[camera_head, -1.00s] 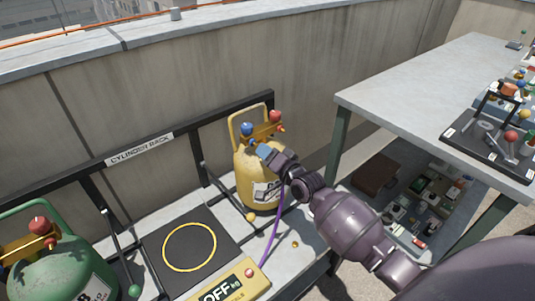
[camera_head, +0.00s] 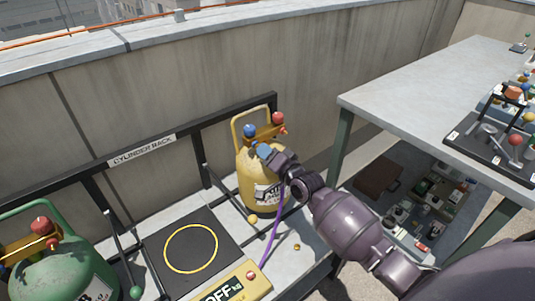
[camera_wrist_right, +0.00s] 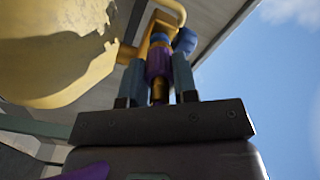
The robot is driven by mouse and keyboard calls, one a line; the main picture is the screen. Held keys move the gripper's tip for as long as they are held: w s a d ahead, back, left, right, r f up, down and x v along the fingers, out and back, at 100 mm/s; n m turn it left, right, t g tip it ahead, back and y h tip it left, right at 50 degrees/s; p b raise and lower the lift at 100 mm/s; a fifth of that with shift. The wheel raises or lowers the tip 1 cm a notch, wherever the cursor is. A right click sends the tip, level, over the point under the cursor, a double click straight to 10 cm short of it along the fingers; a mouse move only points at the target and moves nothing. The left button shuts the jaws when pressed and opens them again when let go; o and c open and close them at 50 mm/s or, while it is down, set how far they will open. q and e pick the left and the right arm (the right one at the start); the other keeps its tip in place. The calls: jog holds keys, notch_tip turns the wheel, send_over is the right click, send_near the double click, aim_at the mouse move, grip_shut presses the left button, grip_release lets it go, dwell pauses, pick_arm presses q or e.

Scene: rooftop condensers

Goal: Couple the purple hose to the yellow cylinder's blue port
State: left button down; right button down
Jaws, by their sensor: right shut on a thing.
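The yellow cylinder (camera_head: 254,178) stands upright in the rack, with a blue knob (camera_head: 250,131) and a red knob (camera_head: 278,118) on its valve. My right gripper (camera_head: 262,149) is at the valve's near side, below the blue knob. In the right wrist view my right gripper (camera_wrist_right: 158,82) is shut on the purple hose's end (camera_wrist_right: 158,64). A blue ring (camera_wrist_right: 160,39) sits at the tip of that end, in line with the yellow valve fitting. I cannot tell whether they are joined. The purple hose (camera_head: 272,236) hangs down to the scale. My left gripper is not in view.
A green cylinder (camera_head: 62,268) stands at the lower left. A black pad with a yellow ring (camera_head: 190,249) and a yellow scale display (camera_head: 232,287) lie before the rack (camera_head: 142,148). A grey table (camera_head: 425,85) with several parts stands at the right.

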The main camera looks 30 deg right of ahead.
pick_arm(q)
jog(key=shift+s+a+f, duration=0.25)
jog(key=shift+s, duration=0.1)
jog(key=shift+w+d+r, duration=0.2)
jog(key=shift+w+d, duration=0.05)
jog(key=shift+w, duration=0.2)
pick_arm(e)
jog(key=shift+w, duration=0.3)
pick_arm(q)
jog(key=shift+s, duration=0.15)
pick_arm(e)
jog(key=shift+w, duration=0.15)
jog(key=c, duration=0.8)
grip_release()
jog(key=shift+a, duration=0.1)
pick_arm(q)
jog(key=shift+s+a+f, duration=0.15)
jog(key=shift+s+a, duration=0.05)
